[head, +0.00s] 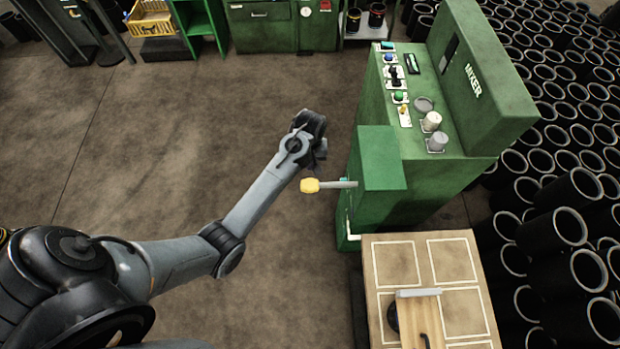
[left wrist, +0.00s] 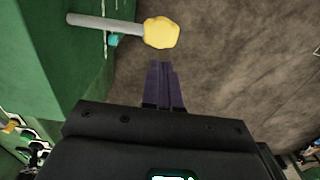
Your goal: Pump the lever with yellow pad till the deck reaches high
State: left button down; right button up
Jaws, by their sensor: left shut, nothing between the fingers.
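The lever is a grey rod (head: 342,184) with a yellow pad (head: 310,185) on its free end. It sticks out left, about level, from the side of the green mixer cabinet (head: 380,160). My left gripper (head: 319,158) is close to the yellow pad, just above it in the head view. In the left wrist view the shut, empty fingers (left wrist: 161,68) point at the yellow pad (left wrist: 162,32), their tips just short of it. Contact cannot be told. A tan top (head: 398,262) with white outlined squares is at the lower right; whether it is the deck is unclear. My right gripper is not in view.
The mixer's sloped panel (head: 403,75) carries buttons, knobs and small cups. Many black rubber sleeves (head: 555,225) stand on the right. A board (head: 420,318) lies on the tan top. Brown floor (head: 200,110) is open left of the lever. A yellow crate (head: 150,18) is at the back.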

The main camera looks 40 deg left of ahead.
pick_arm(q)
send_near(310, 183)
notch_tip(310, 183, down, 5)
jog(key=shift+f, duration=0.9)
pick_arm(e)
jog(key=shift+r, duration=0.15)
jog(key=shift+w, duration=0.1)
